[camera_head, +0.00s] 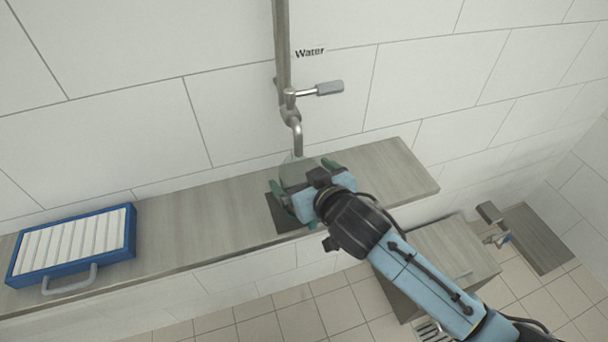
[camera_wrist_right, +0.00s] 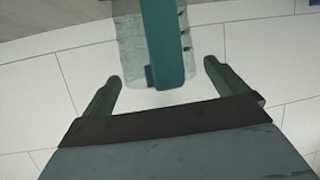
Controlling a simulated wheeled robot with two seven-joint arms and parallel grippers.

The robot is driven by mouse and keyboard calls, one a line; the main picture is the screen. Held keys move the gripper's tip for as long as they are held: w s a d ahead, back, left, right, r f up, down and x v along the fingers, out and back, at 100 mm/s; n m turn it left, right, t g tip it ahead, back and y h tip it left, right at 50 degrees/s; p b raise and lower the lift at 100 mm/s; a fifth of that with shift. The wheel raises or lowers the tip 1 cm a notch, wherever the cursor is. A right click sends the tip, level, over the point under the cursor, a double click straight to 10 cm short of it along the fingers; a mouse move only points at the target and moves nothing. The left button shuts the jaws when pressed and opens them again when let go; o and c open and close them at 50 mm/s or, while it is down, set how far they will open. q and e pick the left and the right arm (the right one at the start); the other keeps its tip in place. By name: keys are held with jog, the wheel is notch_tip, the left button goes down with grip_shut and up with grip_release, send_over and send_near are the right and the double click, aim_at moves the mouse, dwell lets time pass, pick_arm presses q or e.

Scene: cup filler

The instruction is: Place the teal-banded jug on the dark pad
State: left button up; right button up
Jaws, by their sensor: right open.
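The clear jug (camera_head: 291,171) stands upright on the grey shelf below the water tap, mostly hidden by my right gripper. In the right wrist view the jug (camera_wrist_right: 130,35) shows its teal band (camera_wrist_right: 164,40) just beyond my fingertips. The dark pad (camera_head: 281,219) lies on the shelf at the jug's foot, partly covered by my gripper. I cannot tell how much of the jug's base is on it. My right gripper (camera_head: 302,176) is open, its green fingers to either side of the jug. It also shows open in the wrist view (camera_wrist_right: 162,73). My left gripper is not in view.
The tap (camera_head: 296,125) with its lever (camera_head: 328,88) hangs from the wall pipe just above the jug. A blue-framed tray (camera_head: 126,238) with white slats and a grey handle sits at the left of the shelf (camera_head: 200,220). The shelf between is clear.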

jog(key=shift+r, duration=0.1)
jog(key=shift+s+r, duration=0.1)
jog(key=v, duration=1.1)
jog(key=shift+s+d+r, duration=0.2)
jog(key=shift+s, duration=0.1)
